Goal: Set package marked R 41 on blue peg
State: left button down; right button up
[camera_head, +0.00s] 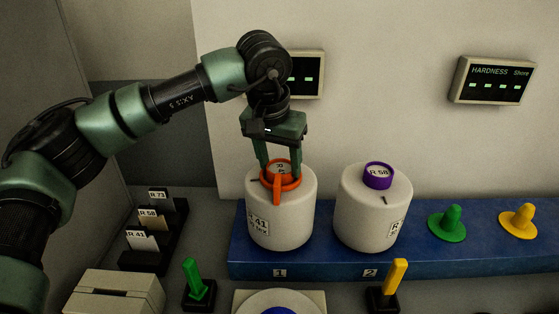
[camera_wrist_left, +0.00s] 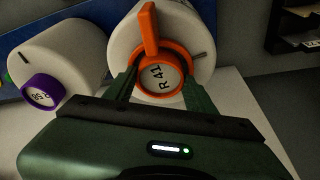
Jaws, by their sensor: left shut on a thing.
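The package marked R 41 (camera_head: 283,219) is a white bobbin with an orange ring and tab on top. It stands upright at place 1 on the blue shelf. My left gripper (camera_head: 279,176) comes down from above and is shut on its orange ring. In the left wrist view the orange ring (camera_wrist_left: 150,38) with its R 41 label sits between the fingers. A blue rounded thing (camera_head: 278,311), possibly the blue peg, shows on a pale round plate at the bottom edge, mostly cut off. My right gripper is not in view.
A white package R 58 (camera_head: 372,217) with a purple ring stands close on the right at place 2. Green (camera_head: 447,224) and yellow (camera_head: 518,221) pegs stand farther right on the blue shelf (camera_head: 480,258). A black card rack (camera_head: 168,245) stands left. Green and yellow levers stand in front.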

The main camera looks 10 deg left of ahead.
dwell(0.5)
pick_arm(q)
jog(key=shift+c, duration=2.2)
grip_release()
jog(key=shift+s+f, duration=0.15)
jog(key=shift+f, duration=0.1)
jog(key=b+v, duration=0.1)
jog(key=v, duration=0.7)
jog(key=shift+r+b, duration=0.1)
jog(key=shift+b, duration=0.25)
